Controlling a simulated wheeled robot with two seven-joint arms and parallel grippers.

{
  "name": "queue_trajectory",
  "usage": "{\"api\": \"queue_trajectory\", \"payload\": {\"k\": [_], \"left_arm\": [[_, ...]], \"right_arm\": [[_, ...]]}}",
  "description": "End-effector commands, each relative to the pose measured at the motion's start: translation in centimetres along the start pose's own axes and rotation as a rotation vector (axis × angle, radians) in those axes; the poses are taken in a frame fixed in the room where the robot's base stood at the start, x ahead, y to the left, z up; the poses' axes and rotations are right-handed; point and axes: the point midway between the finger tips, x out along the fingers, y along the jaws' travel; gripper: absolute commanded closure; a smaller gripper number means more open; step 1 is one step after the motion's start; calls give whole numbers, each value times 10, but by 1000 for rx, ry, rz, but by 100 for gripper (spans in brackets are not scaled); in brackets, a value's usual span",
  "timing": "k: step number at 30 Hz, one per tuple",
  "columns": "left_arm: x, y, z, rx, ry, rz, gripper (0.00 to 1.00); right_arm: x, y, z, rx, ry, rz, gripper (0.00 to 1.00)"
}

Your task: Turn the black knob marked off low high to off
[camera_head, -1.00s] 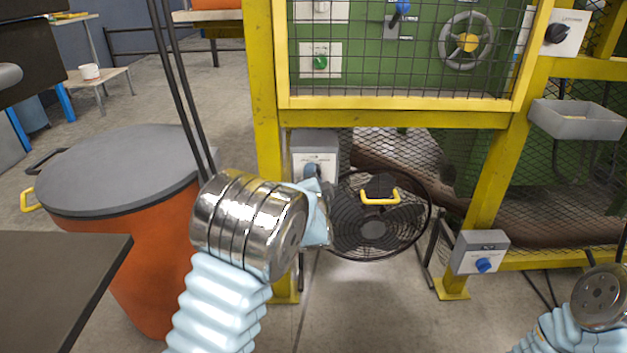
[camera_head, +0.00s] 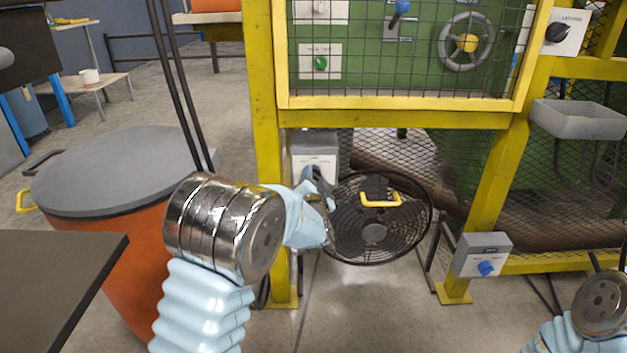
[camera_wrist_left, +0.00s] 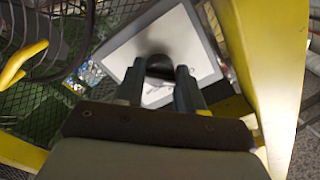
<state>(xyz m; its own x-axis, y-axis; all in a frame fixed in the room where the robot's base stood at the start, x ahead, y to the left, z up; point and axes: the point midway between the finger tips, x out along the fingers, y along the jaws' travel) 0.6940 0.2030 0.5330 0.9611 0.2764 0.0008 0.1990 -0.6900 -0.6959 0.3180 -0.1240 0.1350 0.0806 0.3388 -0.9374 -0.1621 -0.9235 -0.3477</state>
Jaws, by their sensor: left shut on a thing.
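A grey box with a white plate (camera_head: 315,164) is fixed beside the yellow post, left of the fan. In the left wrist view the white plate (camera_wrist_left: 196,45) carries a black knob (camera_wrist_left: 160,65); its marks are not readable. My left gripper (camera_head: 316,180) is at this plate, with its fingers on either side of the knob, and it is shut on the knob. In the head view the gripper covers the knob. Of my right arm only the wrist shows, at the lower right.
A black fan (camera_head: 375,225) with a yellow handle stands just right of the gripper. The yellow post (camera_head: 265,130) is close on the left. An orange bin (camera_head: 120,170) with a grey lid stands farther left. A blue-knobbed box (camera_head: 482,256) is on the right post.

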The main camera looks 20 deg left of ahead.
Motion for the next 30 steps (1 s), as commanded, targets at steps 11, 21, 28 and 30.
{"api": "queue_trajectory", "payload": {"k": [11,21,28,30], "left_arm": [[0,1,1,0,-3,2,38],[-3,0,0,1,-1,2,37],[-43,0,-2,0,-1,5,37],[-62,-1,-2,0,-1,5,37]], "right_arm": [[0,0,0,0,0,0,57],[-1,0,0,0,0,0,57],[-7,-3,0,0,-1,0,57],[-10,-4,0,-1,-2,0,57]]}}
